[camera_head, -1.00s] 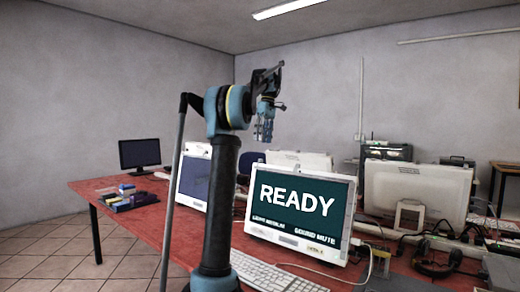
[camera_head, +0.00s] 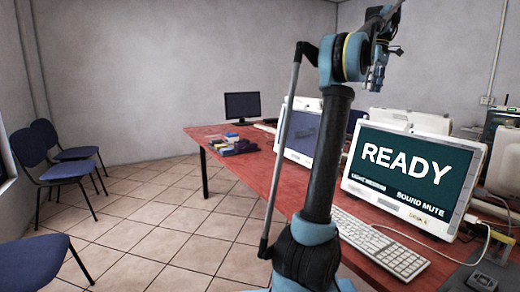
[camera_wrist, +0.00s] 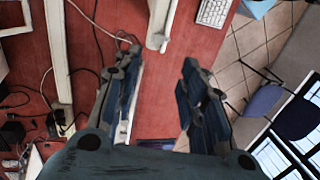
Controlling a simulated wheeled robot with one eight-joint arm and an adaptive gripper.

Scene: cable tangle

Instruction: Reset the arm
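My arm stands upright in the head view, with its upper end bent to the right. My gripper (camera_head: 376,78) hangs from that end, in front of the back wall and above the monitors. In the wrist view my gripper (camera_wrist: 160,92) points down over the red table, its two blue-grey fingers spread apart with nothing between them. The gripper touches no object that I can see.
The red table (camera_head: 262,178) carries a monitor reading READY (camera_head: 411,178), a white keyboard (camera_head: 380,243), colored boxes (camera_head: 232,146) and a dark monitor (camera_head: 242,106). Cables (camera_wrist: 92,30) lie below the gripper. Blue chairs (camera_head: 68,168) stand left; tiled floor between is clear.

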